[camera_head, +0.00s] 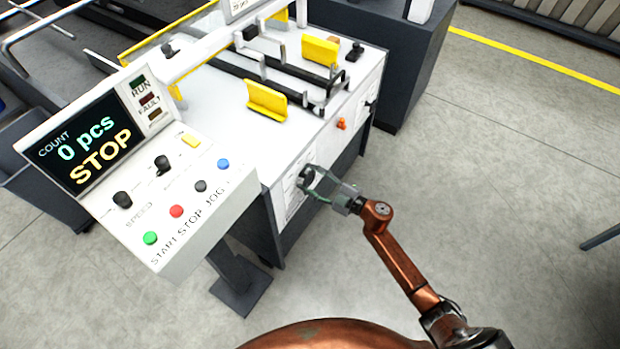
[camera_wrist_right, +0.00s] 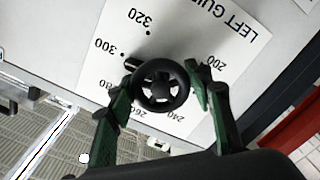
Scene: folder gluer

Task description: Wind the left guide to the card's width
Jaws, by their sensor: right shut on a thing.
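A black spoked handwheel (camera_wrist_right: 160,85) sits on a white dial plate (camera_wrist_right: 188,28) lettered "LEFT GUI", the rest cut off. Its scale shows figures from 200 to 320. A short black piece beside the wheel lies toward the 300 mark. My right gripper (camera_wrist_right: 160,91) is shut on the wheel's rim, one green finger on each side. In the head view the right gripper (camera_head: 316,184) reaches the wheel on the machine's front face. Two yellow guide plates (camera_head: 267,100) (camera_head: 320,50) stand apart on the white bed; I cannot tell which is the left guide. My left gripper is out of view.
The control panel (camera_head: 130,160) shows "0 pcs" and "STOP", with coloured buttons and black knobs. An orange knob (camera_head: 341,124) and another black knob (camera_head: 370,104) are farther along the front face. Grey floor (camera_head: 480,170) lies open to the right.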

